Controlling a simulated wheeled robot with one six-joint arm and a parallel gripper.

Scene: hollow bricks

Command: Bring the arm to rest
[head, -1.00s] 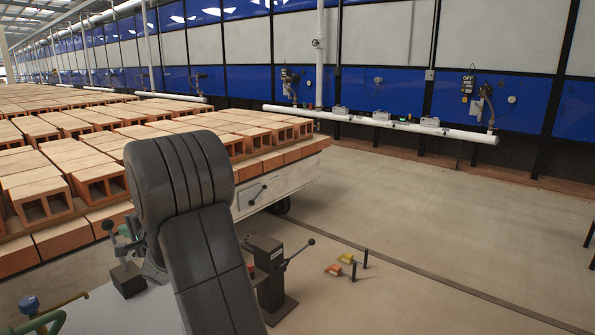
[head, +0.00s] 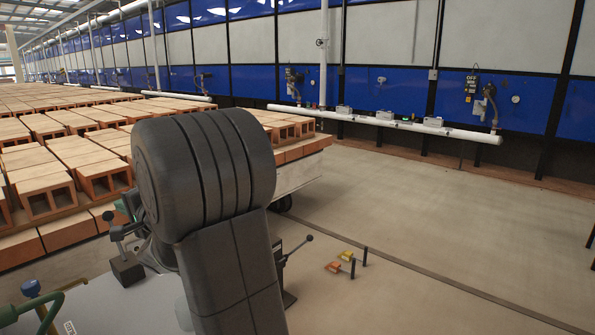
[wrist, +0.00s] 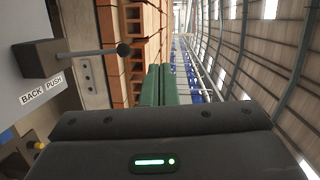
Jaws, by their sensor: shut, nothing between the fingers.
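My gripper (wrist: 162,70) shows in the wrist view as two green fingers side by side, closed together with nothing between them. The wrist view is turned on its side. In the head view my dark arm stands bent in the middle foreground and hides part of the brick stacks and a lever post. The gripper itself is mostly hidden behind the arm there. No brick touches the fingers in the wrist view.
Hollow bricks (head: 104,180) stand in rows at left. A lever (wrist: 90,52) near a "BACK PUSH" label (wrist: 42,90) shows left of the fingers. A white pipe (head: 460,133) runs along the blue wall.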

